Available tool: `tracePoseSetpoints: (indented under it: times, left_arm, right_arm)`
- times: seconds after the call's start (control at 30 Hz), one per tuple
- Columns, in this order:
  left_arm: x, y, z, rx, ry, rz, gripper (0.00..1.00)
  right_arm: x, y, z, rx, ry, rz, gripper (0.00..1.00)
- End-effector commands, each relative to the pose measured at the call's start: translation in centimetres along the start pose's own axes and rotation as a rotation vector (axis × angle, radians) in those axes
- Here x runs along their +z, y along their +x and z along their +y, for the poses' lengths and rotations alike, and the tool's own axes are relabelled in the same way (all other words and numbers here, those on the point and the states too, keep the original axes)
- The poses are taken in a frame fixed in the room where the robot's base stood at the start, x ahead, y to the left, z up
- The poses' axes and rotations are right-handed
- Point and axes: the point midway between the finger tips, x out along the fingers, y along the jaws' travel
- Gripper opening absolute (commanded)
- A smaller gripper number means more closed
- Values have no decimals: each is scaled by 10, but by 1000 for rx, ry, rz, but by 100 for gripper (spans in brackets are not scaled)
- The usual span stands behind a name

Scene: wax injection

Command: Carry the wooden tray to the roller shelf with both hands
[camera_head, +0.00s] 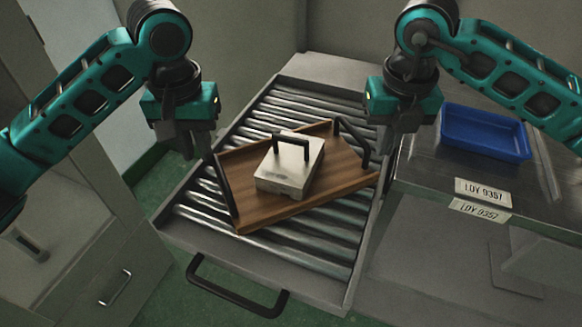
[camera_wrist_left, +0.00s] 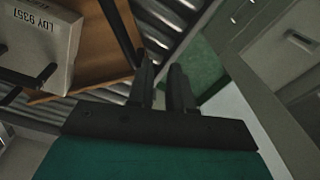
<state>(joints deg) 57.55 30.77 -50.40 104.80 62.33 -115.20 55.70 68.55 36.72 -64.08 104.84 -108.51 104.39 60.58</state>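The wooden tray (camera_head: 265,213) lies askew on the metal rollers of the roller shelf (camera_head: 312,262). It has a dark handle at its left end (camera_head: 224,187) and another at its right end (camera_head: 352,141). A pale metal block (camera_head: 287,170) with a black handle sits on the tray. My left gripper (camera_head: 197,150) is above and beside the tray's left handle, not around it. In the left wrist view its fingers (camera_wrist_left: 163,88) are a little apart with nothing between them. My right gripper (camera_head: 394,145) is to the right of the right handle; its finger gap is unclear.
A blue bin (camera_head: 485,134) stands on the grey counter (camera_head: 420,165) at right, which has label plates on its edge. A cabinet (camera_head: 95,230) with handles stands at left. A black pull handle (camera_head: 235,296) sticks out from the shelf's front. Green floor shows between cabinet and shelf.

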Motion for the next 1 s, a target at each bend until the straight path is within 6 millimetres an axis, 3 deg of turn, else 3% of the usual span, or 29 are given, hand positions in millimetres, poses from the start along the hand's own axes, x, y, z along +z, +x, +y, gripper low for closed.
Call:
tracePoseSetpoints:
  times: [0.07, 0.3, 0.63, 0.77, 1.0]
  left_arm:
    - [0, 1, 1, 2, 1, -1, 23]
    - [0, 1, 0, 1, 0, -2, 23]
    - [-1, -3, 0, -1, -2, 1, 23]
    - [-1, -16, 0, -2, -1, 4, 23]
    - [-1, -57, -1, -3, -2, 6, 23]
  right_arm:
    - [0, 1, -1, -2, 2, 1, 0]
    - [0, 1, -2, -5, 4, 2, 23]
    - [0, 2, -2, -6, 5, 2, 23]
    - [0, 1, -2, -6, 5, 2, 23]
    - [0, 1, -2, -6, 5, 2, 23]
